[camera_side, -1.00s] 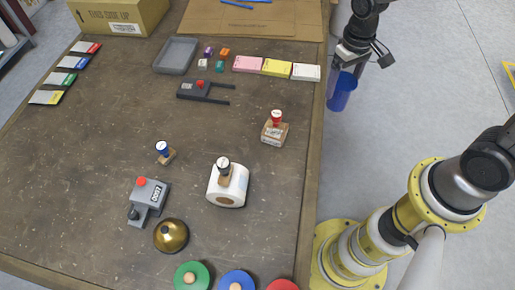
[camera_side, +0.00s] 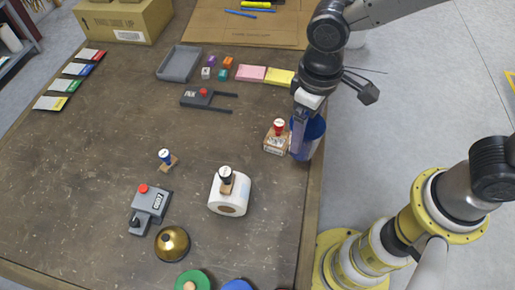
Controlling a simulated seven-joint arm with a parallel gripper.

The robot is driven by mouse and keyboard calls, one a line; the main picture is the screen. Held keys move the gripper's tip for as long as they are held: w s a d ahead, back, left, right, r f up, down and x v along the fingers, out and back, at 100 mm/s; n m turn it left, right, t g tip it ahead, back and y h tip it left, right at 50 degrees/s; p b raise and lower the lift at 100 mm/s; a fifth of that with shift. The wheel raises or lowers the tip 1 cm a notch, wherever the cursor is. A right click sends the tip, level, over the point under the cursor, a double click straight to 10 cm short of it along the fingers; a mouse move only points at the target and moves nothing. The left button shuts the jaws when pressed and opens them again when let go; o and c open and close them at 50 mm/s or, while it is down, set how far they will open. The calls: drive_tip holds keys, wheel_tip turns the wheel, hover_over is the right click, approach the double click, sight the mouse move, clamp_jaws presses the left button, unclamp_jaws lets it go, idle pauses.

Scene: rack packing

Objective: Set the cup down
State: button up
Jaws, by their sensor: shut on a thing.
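The blue cup (camera_side: 311,140) is at the table's right edge in the side view, upright or slightly tilted. My gripper (camera_side: 298,142) is shut on the cup, with a finger along its left side. The arm hides part of the cup's upper rim. The cup appears close beside the red-handled stamp on a wooden block (camera_side: 277,138); I cannot tell whether they touch, or whether the cup's base meets the table (camera_side: 110,130).
A white roll with a black-handled stamp (camera_side: 229,193) stands lower left of the cup. A blue-handled stamp (camera_side: 166,159), a grey counter device (camera_side: 149,209) and a brass bell (camera_side: 171,243) are further left. A grey tray (camera_side: 180,63) and card pads (camera_side: 251,74) lie behind.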

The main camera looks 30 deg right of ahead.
drive_tip(key=shift+w+a+f, duration=1)
drive_tip(key=shift+w+f, duration=0.4)
drive_tip(key=shift+f, duration=0.5)
drive_tip(key=shift+w+a+f, duration=1)
drive_tip(key=shift+w+f, duration=0.4)
drive_tip(key=shift+f, duration=0.5)
drive_tip(key=shift+w+a+f, duration=1)
drive_tip(key=shift+w+f, duration=0.4)
drive_tip(key=shift+f, duration=0.5)
drive_tip(key=shift+f, duration=0.15)
drive_tip(key=o, duration=1.1)
wheel_tip(320, 180, up, 12)
drive_tip(key=shift+r, duration=0.2)
